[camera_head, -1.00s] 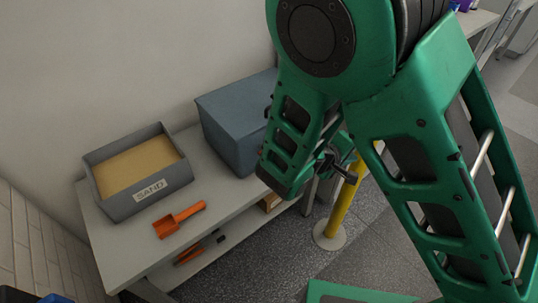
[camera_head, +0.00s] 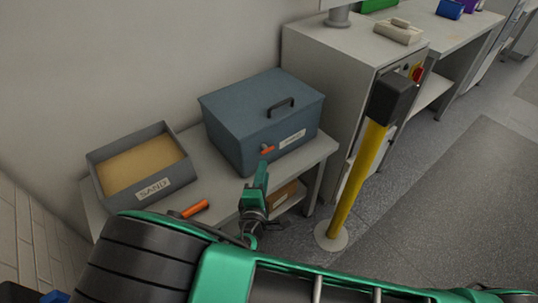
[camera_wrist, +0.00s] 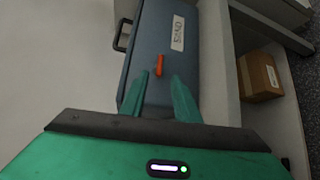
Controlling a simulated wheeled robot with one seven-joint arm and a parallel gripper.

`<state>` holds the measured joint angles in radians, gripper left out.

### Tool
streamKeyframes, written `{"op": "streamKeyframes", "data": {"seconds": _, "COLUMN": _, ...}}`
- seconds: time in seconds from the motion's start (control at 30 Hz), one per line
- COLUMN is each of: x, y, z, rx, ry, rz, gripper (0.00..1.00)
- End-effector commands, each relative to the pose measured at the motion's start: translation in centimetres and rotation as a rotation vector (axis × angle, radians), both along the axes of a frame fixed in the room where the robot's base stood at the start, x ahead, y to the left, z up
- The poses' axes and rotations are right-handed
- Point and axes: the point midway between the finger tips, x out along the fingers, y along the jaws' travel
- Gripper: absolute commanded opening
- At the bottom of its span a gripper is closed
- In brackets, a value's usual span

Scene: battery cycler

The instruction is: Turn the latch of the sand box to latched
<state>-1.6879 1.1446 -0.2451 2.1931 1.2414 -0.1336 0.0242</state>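The closed blue-grey box (camera_head: 232,110) stands on the bench against the wall, with a dark lid handle (camera_head: 281,107) and a white label (camera_head: 292,139). Its orange latch (camera_head: 267,150) sits on the front face and lies roughly level, along the lid edge. The latch also shows in the wrist view (camera_wrist: 159,65). My gripper (camera_head: 262,168) is in front of the box, its fingers pointing at the latch. In the wrist view my gripper (camera_wrist: 158,78) is open, one finger on each side of the latch's line. I cannot tell whether the fingers touch the box.
An open grey tray of sand labelled SAND (camera_head: 104,187) stands left of the box. An orange scoop (camera_head: 195,209) lies before it, partly hidden by my arm. A cardboard box (camera_wrist: 261,76) is on the lower shelf. A yellow post (camera_head: 358,180) and grey cabinet (camera_head: 335,75) stand right.

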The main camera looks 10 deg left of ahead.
Motion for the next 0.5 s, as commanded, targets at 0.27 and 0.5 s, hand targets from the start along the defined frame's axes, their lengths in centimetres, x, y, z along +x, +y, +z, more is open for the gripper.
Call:
{"op": "streamKeyframes", "data": {"seconds": 0.27, "x": 4.9, "y": 0.3, "z": -0.7, "rx": 0.002, "ry": 0.0, "rz": -0.005, "gripper": 0.29}}
{"op": "streamKeyframes", "data": {"seconds": 0.5, "x": 8.1, "y": 0.6, "z": -1.1, "rx": 0.001, "ry": 0.001, "rz": -0.003, "gripper": 0.29}}
